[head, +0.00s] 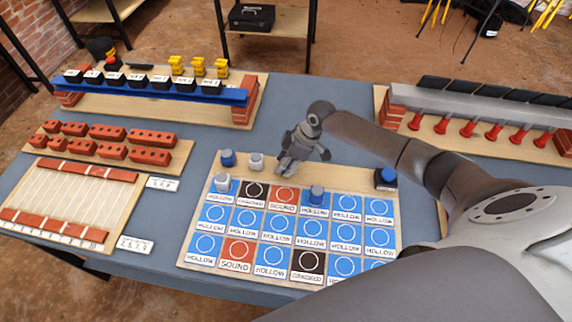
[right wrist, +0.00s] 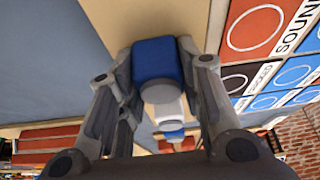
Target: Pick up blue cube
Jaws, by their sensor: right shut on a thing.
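My right gripper (head: 286,167) is at the upper part of the wooden board, between a pale grey piece and the blue-topped pieces to the right. In the right wrist view its fingers sit on both sides of a blue cube (right wrist: 156,62) with a grey round end, and it is shut on it. In the head view this cube is hidden behind the gripper. Another blue piece (head: 227,158) and a pale grey piece (head: 256,162) stand on the board's top strip to the left. My left gripper is not in view.
The board (head: 340,178) carries labelled tiles, with a blue-topped piece (head: 317,194) and a grey one (head: 222,183) on them. A blue button on a black base (head: 386,179) is at right. Brick racks stand left; a row of red pegs (head: 470,128) is behind my arm.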

